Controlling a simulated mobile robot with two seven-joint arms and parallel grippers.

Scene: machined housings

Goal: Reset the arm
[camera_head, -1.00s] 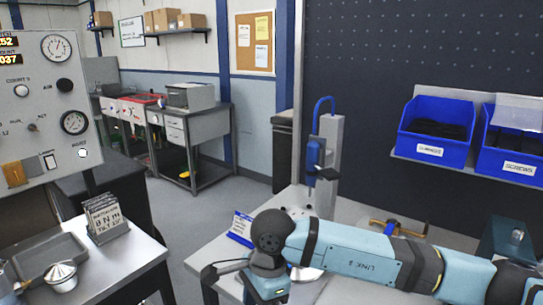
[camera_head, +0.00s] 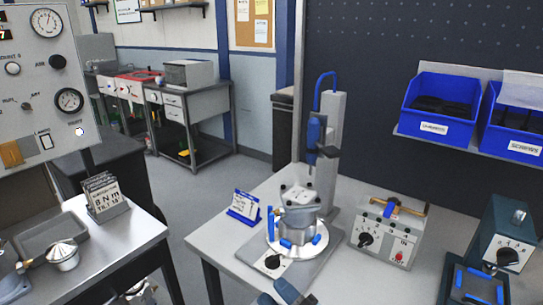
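A grey machined housing (camera_head: 299,215) sits in a round silver fixture (camera_head: 314,248) with blue jaws, on a base plate with a black knob on the right bench. A vertical press-like column (camera_head: 331,150) with a blue tool stands behind it. A small dark and blue part of my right gripper (camera_head: 284,293) shows at the bottom edge, in front of the fixture and apart from the housing. Most of it is cut off by the frame, so its opening cannot be told. My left gripper is not in view.
A control box (camera_head: 386,236) with a red button stands right of the fixture, and a dark green device (camera_head: 500,240) is further right. Blue bins (camera_head: 440,106) hang on the back wall. A left bench holds a grey tray (camera_head: 50,236) and a sign (camera_head: 105,196).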

